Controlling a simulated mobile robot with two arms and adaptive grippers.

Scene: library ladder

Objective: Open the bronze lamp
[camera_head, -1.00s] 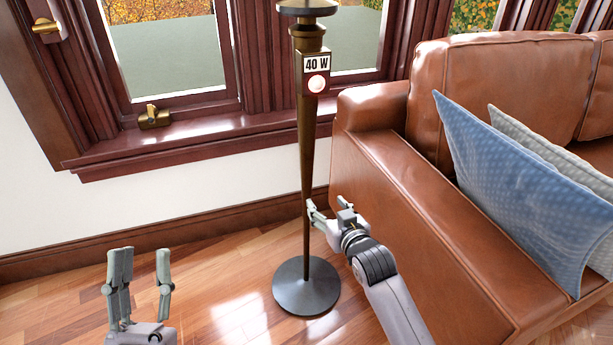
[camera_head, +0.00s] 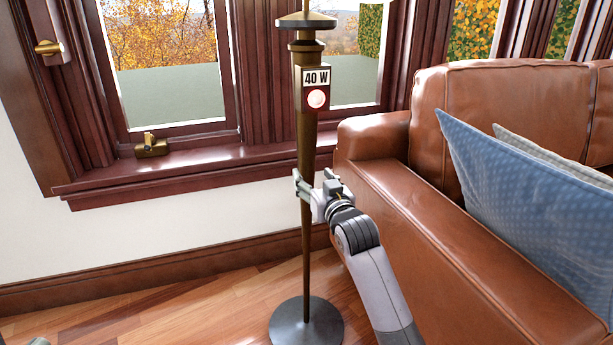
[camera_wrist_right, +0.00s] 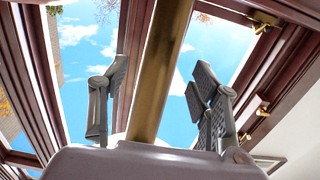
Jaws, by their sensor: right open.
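The bronze lamp (camera_head: 305,140) stands upright in front of the window, on a round dark base (camera_head: 306,325). A plate on its post reads "40 W", with a round, pale, red-rimmed button (camera_head: 317,99) below it. My right gripper (camera_head: 304,188) is at the post, well below the button. In the right wrist view the post (camera_wrist_right: 161,70) passes between the two spread fingers, and a gap shows on both sides. Only a small grey bit at the lower left corner of the head view may belong to my left arm; its fingers are out of view.
A brown leather sofa (camera_head: 420,215) with a blue pillow (camera_head: 530,205) stands close on the right, beside my right arm. The window sill (camera_head: 200,172) is behind the lamp. Wooden floor (camera_head: 150,318) is clear at the left.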

